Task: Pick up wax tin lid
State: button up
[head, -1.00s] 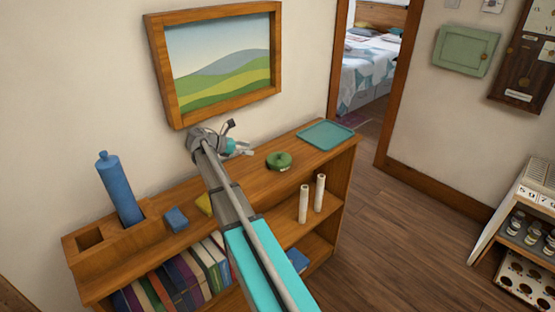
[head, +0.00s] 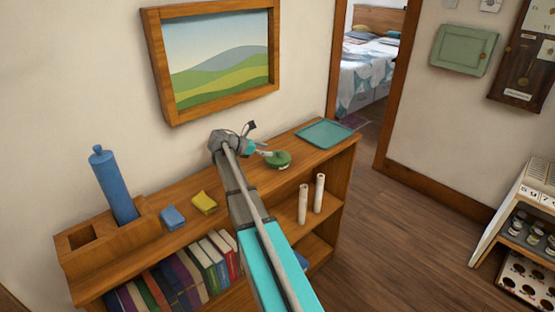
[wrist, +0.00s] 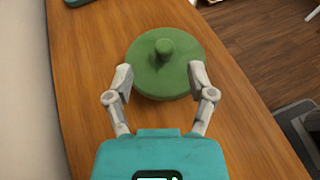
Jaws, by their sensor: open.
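The wax tin lid appears to be the round green lid (head: 283,160) with a small knob, on top of the wooden bookcase. In the wrist view the green lid (wrist: 165,72) lies ahead of my gripper, its near edge between the fingertips. My gripper (wrist: 160,80) is open, with one finger on each side of the lid. In the head view my gripper (head: 262,151) is just left of the lid. I cannot tell whether the fingers touch it. Whether a tin is under the lid is hidden.
A teal tray (head: 325,134) lies to the right on the bookcase top (head: 240,192). A yellow block (head: 204,202), a blue block (head: 172,217) and a blue cylinder (head: 115,186) in a wooden holder are to the left. Two pale candles (head: 303,204) stand on the shelf below.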

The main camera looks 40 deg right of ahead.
aim_at(278, 151)
jog(key=shift+s+b+x, duration=0.1)
jog(key=shift+b+x, duration=0.35)
jog(key=shift+x, duration=0.55)
jog(key=shift+s+b+x, duration=0.15)
jog(key=shift+b+x, duration=0.3)
jog(key=shift+x, duration=0.5)
jog(key=shift+s+d+f, duration=0.15)
jog(key=shift+d+f, duration=0.15)
jog(key=shift+d, duration=0.2)
grip_shut()
